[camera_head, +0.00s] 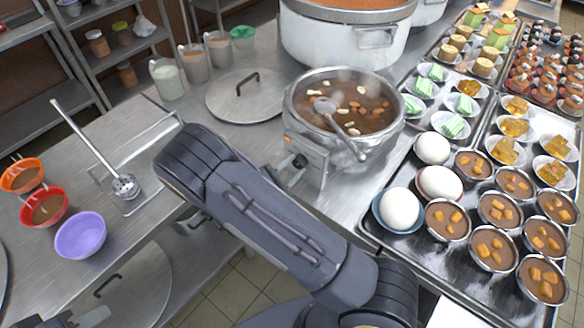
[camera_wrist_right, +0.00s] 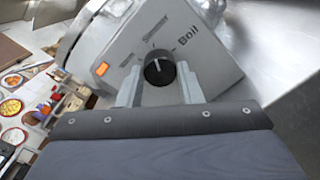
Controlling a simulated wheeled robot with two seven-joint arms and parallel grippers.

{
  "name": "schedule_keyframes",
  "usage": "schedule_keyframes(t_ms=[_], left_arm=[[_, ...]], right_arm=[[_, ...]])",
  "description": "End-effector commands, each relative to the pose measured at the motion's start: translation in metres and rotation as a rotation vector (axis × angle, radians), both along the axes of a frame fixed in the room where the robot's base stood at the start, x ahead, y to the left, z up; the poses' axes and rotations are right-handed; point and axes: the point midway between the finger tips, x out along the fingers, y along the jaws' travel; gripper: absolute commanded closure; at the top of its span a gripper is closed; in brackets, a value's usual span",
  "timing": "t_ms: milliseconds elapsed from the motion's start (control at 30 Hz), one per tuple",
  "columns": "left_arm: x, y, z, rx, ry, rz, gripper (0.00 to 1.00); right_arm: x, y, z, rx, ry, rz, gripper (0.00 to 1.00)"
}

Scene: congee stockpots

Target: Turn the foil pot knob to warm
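The foil pot (camera_head: 300,103), a round pot wrapped in crinkled silver with brown stew and a ladle in it, stands on the steel counter. Its grey control panel (camera_head: 308,152) faces the front. In the right wrist view the panel (camera_wrist_right: 215,62) reads "Simmer" and "Boil"; I cannot read a "warm" label. The black knob (camera_wrist_right: 158,70) has a pale mark pointing roughly up; its exact setting is unclear. My right gripper (camera_wrist_right: 160,82) is open, with one finger on each side of the knob and narrow gaps visible. Part of my left gripper (camera_head: 80,318) shows at the bottom left.
A large white stockpot (camera_head: 335,42) stands behind the foil pot. Trays of bowls and eggs (camera_head: 399,209) crowd the right. A pot lid (camera_head: 245,95) lies left of the pot. A ladle (camera_head: 125,186) and bowls (camera_head: 80,235) are farther left. An orange light (camera_wrist_right: 101,69) shows on the panel.

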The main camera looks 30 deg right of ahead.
Motion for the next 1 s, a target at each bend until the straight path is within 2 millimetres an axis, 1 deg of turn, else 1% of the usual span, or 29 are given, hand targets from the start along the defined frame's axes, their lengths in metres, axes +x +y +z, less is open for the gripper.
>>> schedule_keyframes(t_ms=[33, 100, 300, 467, 667, 1000], left_arm=[[0.0, 0.0, 0.0, 0.0, 0.0, 0.0, 0.64], [0.0, 0.0, 0.0, 0.0, 0.0, 0.0, 0.64], [0.0, 0.0, -0.0002, 0.0, 0.0, 0.0, 0.64], [0.0, 0.0, -0.0009, 0.0, 0.0, 0.0, 0.64], [0.0, 0.0001, -0.002, 0.0, 0.0, 0.0, 0.64], [0.0, 0.0, -0.0005, 0.0, 0.0, 0.0, 0.64]], right_arm=[[-0.0001, 0.0001, -0.0001, 0.001, 0.0, -0.001, 0.81], [-0.0001, 0.0002, -0.0001, 0.001, 0.0, -0.001, 0.9], [-0.0003, 0.0002, -0.0002, -0.004, 0.011, 0.0, 0.9], [-0.0002, 0.0003, -0.0005, -0.022, 0.055, 0.0, 0.9], [-0.0004, 0.0005, -0.001, -0.07, 0.172, 0.001, 0.9], [-0.0005, 0.0001, -0.0007, -0.19, 0.461, 0.0, 0.9]])
